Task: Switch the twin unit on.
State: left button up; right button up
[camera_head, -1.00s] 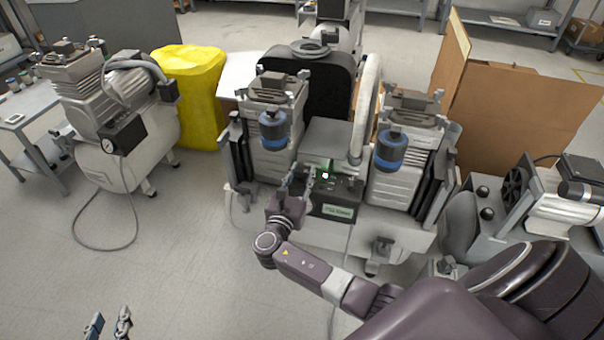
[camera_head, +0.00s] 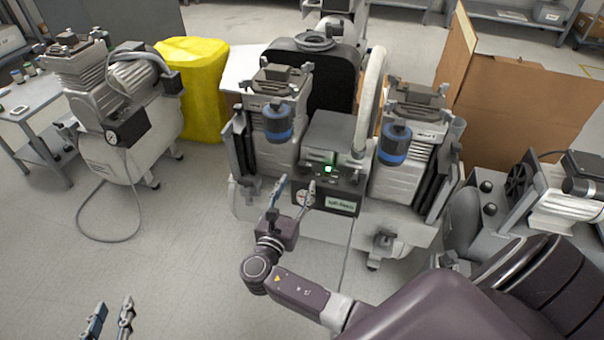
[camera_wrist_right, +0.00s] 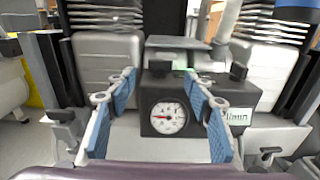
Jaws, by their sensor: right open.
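The twin unit (camera_head: 333,142) stands in the middle of the head view, with two compressor heads and blue-banded filters. Its dark control box (camera_head: 340,203) carries a round gauge, a label and a lit green light (camera_head: 328,169). The box also shows in the right wrist view (camera_wrist_right: 200,108), with its gauge (camera_wrist_right: 168,117) between my fingers. My right gripper (camera_head: 296,190) is open and empty, in front of the box and apart from it in the head view. My left gripper (camera_head: 110,312) shows only its fingertips at the bottom left, apart and empty.
A single compressor (camera_head: 120,120) with a trailing hose stands at the left, beside a yellow-covered object (camera_head: 195,90). A cardboard box (camera_head: 530,110) is at the right behind another grey machine (camera_head: 490,215).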

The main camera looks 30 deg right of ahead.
jog(key=shift+v, duration=1.8)
